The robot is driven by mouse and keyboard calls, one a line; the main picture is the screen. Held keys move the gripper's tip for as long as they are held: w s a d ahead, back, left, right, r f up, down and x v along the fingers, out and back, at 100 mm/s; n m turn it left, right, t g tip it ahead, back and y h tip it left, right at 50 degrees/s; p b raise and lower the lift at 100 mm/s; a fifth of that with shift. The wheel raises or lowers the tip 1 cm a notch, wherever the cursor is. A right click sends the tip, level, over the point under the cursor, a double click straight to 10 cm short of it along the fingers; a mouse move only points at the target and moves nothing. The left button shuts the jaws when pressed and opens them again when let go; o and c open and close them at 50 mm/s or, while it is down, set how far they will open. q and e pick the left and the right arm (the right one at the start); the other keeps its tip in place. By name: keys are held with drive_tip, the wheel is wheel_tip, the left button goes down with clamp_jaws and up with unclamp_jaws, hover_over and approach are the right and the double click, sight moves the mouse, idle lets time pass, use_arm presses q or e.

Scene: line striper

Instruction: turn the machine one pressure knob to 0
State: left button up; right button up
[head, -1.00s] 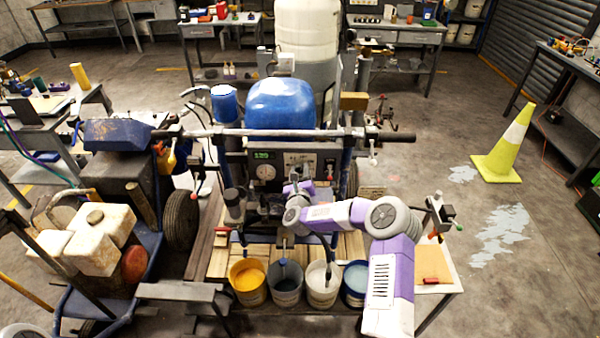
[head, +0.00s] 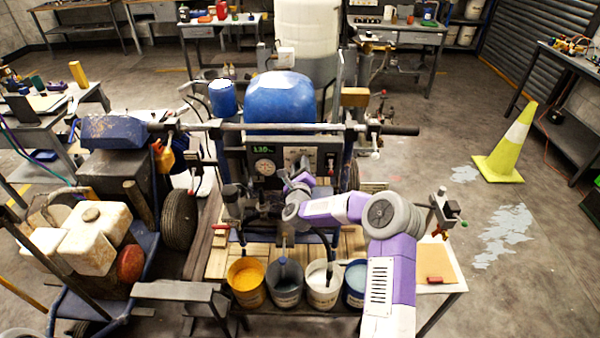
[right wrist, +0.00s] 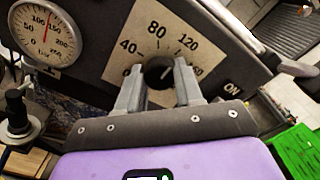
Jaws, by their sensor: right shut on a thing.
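The line striper's control panel (head: 262,152) faces me in the middle of the head view, with a green readout that seems to say 130. In the right wrist view the black pressure knob (right wrist: 158,72) sits on a pale dial plate (right wrist: 148,32) marked 40, 80, 120 and a partly covered number. My right gripper (right wrist: 158,78) is shut on the knob, one finger on each side. The knob's pointer is too hard to read. In the head view my right gripper (head: 296,183) is at the panel and hides the knob. My left gripper is not in view.
A round gauge (right wrist: 44,38) with a red needle is left of the dial. A handlebar (head: 290,127) crosses above the panel. Several paint buckets (head: 246,284) stand below it. A yellow cone (head: 505,150) stands on open floor at right.

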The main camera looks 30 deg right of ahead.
drive_tip(key=n+b, duration=0.7)
drive_tip(key=n, duration=2)
drive_tip(key=shift+r, duration=0.1)
idle(0.4)
drive_tip(key=o, duration=1)
drive_tip(key=shift+o, duration=0.2)
